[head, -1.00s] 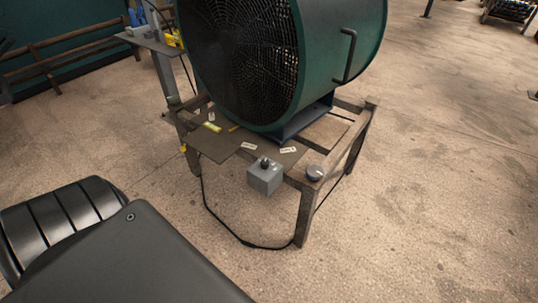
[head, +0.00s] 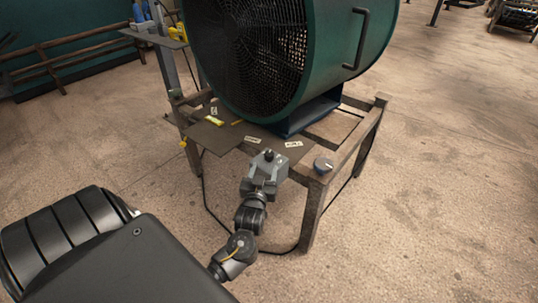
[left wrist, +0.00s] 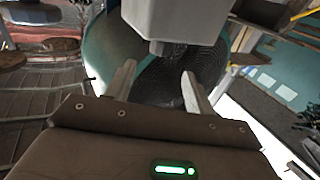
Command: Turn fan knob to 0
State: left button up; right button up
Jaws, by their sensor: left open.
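A small grey control box (head: 280,170) with a black knob (head: 268,155) on top stands at the front edge of the fan's frame. My left gripper (head: 261,181) is in front of the box and overlaps its lower part in the head view. In the left wrist view the box (left wrist: 175,18) fills the top, and a dark knob-like part (left wrist: 157,47) sticks out from it. The two fingers of the left gripper (left wrist: 158,75) are apart with nothing held between them. The knob's pointer and its setting are too small to read. My right gripper is not in view.
A big green drum fan (head: 330,85) stands on a metal frame (head: 313,215). Small labels (head: 293,144) lie on the top. A black cable (head: 220,222) hangs below.

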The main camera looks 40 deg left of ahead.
aim_at(268, 157)
pick_arm(q)
jog(key=x, duration=0.8)
jog(key=shift+w+f+b, duration=0.1)
jog(key=shift+w+b, duration=0.15)
jog(key=shift+b, duration=0.05)
jog(key=shift+w+a, duration=0.25)
jog(key=shift+w, duration=0.05)
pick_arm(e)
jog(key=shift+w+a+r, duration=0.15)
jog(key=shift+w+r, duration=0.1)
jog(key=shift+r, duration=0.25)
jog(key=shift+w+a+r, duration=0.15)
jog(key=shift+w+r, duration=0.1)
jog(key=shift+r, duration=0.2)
pick_arm(q)
jog(key=c, duration=0.9)
jog(key=shift+c, duration=0.2)
